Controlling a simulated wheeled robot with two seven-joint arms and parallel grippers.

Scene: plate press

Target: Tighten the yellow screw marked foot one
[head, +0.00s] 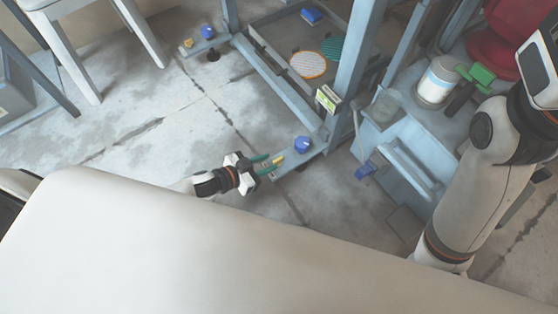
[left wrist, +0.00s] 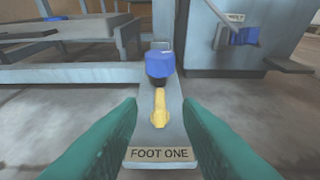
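The yellow screw (left wrist: 159,108) stands on a grey foot plate in the left wrist view, behind a label (left wrist: 160,154) reading FOOT ONE. In the head view the yellow screw (head: 278,160) is at the near end of the press frame's foot. A blue knob (left wrist: 159,66) sits just behind the screw. My left gripper (head: 268,165) has its green fingers pointing at the screw. In the left wrist view the two fingers are spread, one on each side of the plate, with the screw between and beyond them, apart from both.
The blue-grey press frame (head: 352,75) rises behind the foot. Another foot with a blue knob (head: 208,32) and a yellow screw (head: 188,43) is at the far left. A white jar (head: 437,80) stands on the bench at right. Concrete floor left of the foot is clear.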

